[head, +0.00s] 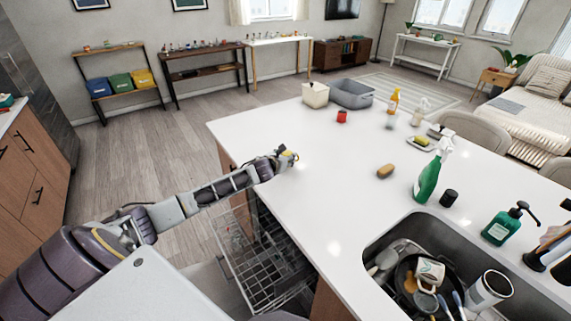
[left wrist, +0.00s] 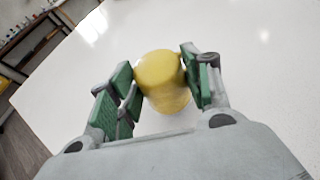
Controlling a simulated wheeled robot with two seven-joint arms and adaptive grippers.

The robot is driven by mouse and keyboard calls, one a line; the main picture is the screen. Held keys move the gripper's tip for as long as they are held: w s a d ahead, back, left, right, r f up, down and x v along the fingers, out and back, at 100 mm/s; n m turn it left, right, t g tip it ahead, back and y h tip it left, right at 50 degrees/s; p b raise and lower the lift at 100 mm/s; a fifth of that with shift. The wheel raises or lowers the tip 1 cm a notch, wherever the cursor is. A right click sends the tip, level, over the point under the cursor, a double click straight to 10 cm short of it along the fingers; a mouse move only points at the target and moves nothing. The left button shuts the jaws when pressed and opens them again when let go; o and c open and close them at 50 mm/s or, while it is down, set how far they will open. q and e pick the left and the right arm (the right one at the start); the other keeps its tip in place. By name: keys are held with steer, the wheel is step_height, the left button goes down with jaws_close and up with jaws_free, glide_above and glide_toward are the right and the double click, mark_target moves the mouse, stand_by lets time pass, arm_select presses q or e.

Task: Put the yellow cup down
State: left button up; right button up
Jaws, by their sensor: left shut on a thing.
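The yellow cup (left wrist: 162,78) is between the green-padded fingers of my left gripper (left wrist: 155,85) in the left wrist view. The gripper is shut on it. In the head view my left gripper (head: 288,157) is over the left edge part of the white island counter (head: 330,190), and only a small bit of yellow shows at its tip. I cannot tell whether the cup touches the counter. My right gripper is not in view.
A red cup (head: 342,116), a beige box (head: 315,95) and a grey bin (head: 352,94) stand farther back. A brown sponge (head: 385,170) and green spray bottle (head: 430,178) are to the right. A full sink (head: 385,238) and open dishwasher rack (head: 255,255) are nearer. Counter around the gripper is clear.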

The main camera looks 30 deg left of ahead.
arm_select(q)
steer(key=shift+f, duration=1.6)
steer(key=o, duration=1.1)
steer(key=shift+f, duration=0.1)
steer(key=shift+s, duration=0.15)
steer(key=shift+v, duration=5.95)
